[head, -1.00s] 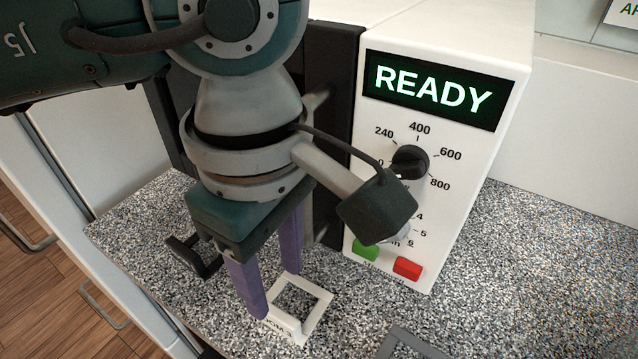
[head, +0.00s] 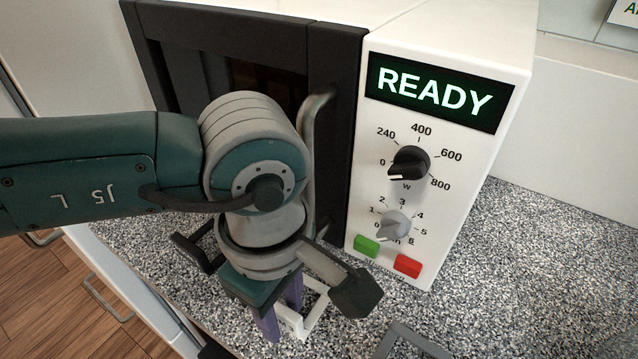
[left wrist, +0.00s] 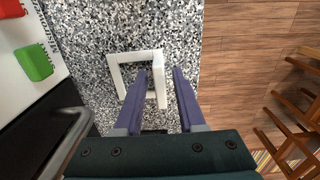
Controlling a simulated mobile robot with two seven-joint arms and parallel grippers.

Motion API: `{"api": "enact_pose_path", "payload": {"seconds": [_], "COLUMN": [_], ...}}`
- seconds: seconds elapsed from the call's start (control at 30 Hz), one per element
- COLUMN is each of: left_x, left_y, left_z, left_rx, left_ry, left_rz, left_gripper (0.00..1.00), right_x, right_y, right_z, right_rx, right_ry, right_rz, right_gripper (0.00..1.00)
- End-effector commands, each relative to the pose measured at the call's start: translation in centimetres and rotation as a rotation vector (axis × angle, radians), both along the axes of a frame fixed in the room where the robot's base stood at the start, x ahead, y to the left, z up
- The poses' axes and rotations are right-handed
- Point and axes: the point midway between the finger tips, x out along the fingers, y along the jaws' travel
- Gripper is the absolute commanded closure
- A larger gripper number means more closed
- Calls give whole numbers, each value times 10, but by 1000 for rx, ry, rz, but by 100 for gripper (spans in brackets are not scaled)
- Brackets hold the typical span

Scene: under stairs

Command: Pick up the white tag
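The white tag is a square open frame lying on the speckled counter in front of the microwave. In the head view the tag (head: 293,322) is partly hidden by my left gripper (head: 281,318). The left wrist view shows the tag (left wrist: 120,58) more fully. There my left gripper (left wrist: 159,76) is open, its two purple fingers pointing down at the counter. The tag's thick right side lies between the fingers, with gaps visible on both sides. I cannot tell whether the fingertips touch the counter. My right gripper is not in view.
The microwave (head: 480,135), with a READY display, stands close behind the gripper. Its handle (head: 318,150) is near my left arm. A grey frame (head: 418,343) and a black frame (head: 196,248) also lie on the counter. Counter at the right is clear.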

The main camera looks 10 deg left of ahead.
Motion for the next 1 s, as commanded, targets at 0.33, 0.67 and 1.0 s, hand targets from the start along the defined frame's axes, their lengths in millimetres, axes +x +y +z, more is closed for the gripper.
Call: {"api": "enact_pose_path", "payload": {"seconds": [0.33, 0.67, 1.0], "left_x": [0, 0, -1], "left_y": [0, 0, 0], "left_z": [0, 0, 2], "left_rx": [0, 0, 0], "left_ry": [0, 0, 0], "left_rz": [0, 1, 0], "left_gripper": [100, 100, 100], "right_x": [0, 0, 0], "right_y": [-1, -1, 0], "right_z": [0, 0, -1], "right_rx": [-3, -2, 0], "right_ry": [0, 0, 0], "right_rz": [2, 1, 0], "right_gripper": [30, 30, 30]}}
